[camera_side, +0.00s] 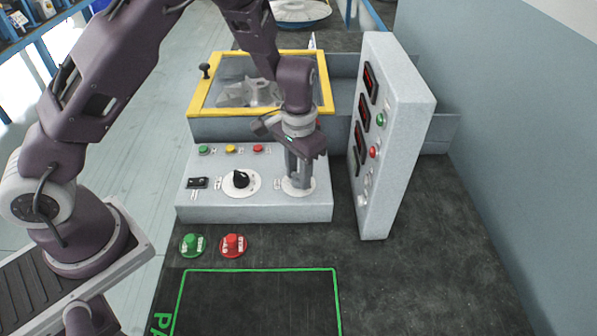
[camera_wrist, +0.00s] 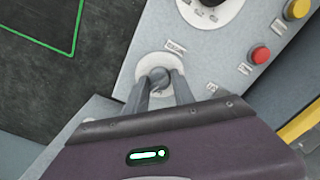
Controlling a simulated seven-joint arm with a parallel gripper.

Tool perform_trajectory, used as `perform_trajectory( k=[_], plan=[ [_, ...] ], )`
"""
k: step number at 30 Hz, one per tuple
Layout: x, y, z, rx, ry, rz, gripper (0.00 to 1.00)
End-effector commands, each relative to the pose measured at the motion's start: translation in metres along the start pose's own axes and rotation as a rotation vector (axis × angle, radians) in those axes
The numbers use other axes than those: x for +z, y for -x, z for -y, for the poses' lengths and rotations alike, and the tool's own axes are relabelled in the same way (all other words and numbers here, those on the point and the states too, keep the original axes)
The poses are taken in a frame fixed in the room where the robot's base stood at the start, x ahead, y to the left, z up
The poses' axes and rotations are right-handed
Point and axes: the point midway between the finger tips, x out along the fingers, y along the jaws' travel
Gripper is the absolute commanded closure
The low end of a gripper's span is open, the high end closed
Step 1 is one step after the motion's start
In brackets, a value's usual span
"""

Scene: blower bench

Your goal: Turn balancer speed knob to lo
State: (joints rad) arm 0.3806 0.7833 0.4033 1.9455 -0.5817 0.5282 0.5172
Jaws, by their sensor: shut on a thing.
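The balancer's sloped grey control panel (camera_side: 270,210) stands in the middle of the bench. My gripper (camera_side: 299,182) points down at the right end of this panel. Its fingers are shut on a grey knob (camera_wrist: 158,78) that sits on a round white dial plate (camera_side: 307,190). The wrist view shows the knob between my two fingertips (camera_wrist: 160,84). The fingers hide much of the knob, and its pointer setting cannot be read. A black knob (camera_side: 241,179) on a second white dial sits to the left on the same panel.
Green, yellow and red buttons (camera_side: 258,148) line the panel's top. A yellow-framed clear cover (camera_side: 325,92) stands behind, over a bladed rotor (camera_side: 248,92). A tall display box (camera_side: 393,140) stands close to my gripper's right. Green (camera_side: 192,244) and red (camera_side: 234,245) buttons lie in front.

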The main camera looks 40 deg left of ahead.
Motion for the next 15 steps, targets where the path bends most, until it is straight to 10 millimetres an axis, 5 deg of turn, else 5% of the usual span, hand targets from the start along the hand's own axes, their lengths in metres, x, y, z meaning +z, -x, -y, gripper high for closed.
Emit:
perform_trajectory(
  k=[15],
  plan=[
    [0.0001,0.0006,0.0000,0.001,0.198,0.001,1.00]
  ],
)
